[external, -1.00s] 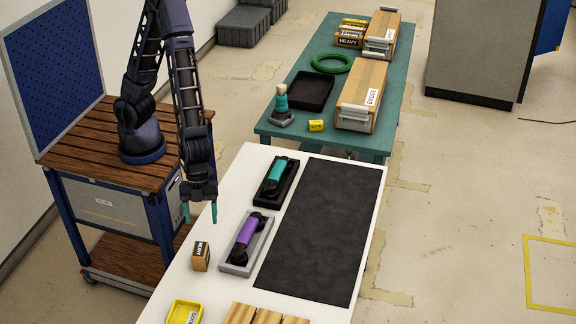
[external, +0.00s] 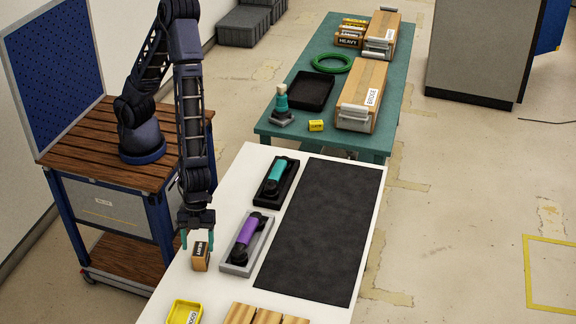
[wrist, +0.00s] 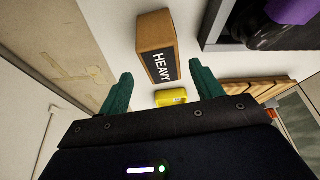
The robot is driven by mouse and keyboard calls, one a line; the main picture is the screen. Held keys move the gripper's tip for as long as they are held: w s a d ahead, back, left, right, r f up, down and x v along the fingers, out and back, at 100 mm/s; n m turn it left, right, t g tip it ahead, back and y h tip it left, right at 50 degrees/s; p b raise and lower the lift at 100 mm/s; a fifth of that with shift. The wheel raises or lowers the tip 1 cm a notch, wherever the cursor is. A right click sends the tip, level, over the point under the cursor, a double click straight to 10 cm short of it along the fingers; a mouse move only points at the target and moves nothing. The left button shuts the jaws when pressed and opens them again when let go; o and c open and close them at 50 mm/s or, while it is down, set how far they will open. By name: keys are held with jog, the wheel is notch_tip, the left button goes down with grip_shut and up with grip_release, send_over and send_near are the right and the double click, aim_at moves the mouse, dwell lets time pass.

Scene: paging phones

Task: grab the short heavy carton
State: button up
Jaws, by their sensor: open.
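The short heavy carton (external: 201,256) is a small brown box with a black HEAVY label, upright on the white table near its left edge. In the wrist view the carton (wrist: 155,45) lies ahead of my fingertips, between their lines. My gripper (external: 198,240) is above the carton with its teal fingers pointing down. In the wrist view my gripper (wrist: 162,85) is open, with nothing between its fingers. Another carton labelled HEAVY (external: 348,42) is on the far teal table.
A grey tray with a purple phone handset (external: 247,230) stands close to the carton's right. A yellow bin (external: 185,312) and wooden slats (external: 262,315) are nearer the front. A black mat (external: 320,230) covers the table's right. The black tray with a teal handset (external: 277,176) is farther back.

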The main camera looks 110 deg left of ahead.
aim_at(200, 249)
jog(key=x, duration=0.5)
jog(key=shift+w+a, duration=0.2)
jog(key=shift+a, duration=0.15)
jog(key=shift+c, duration=0.3)
jog(key=c, duration=1.2)
jog(key=shift+c, duration=0.2)
jog(key=shift+r, duration=0.15)
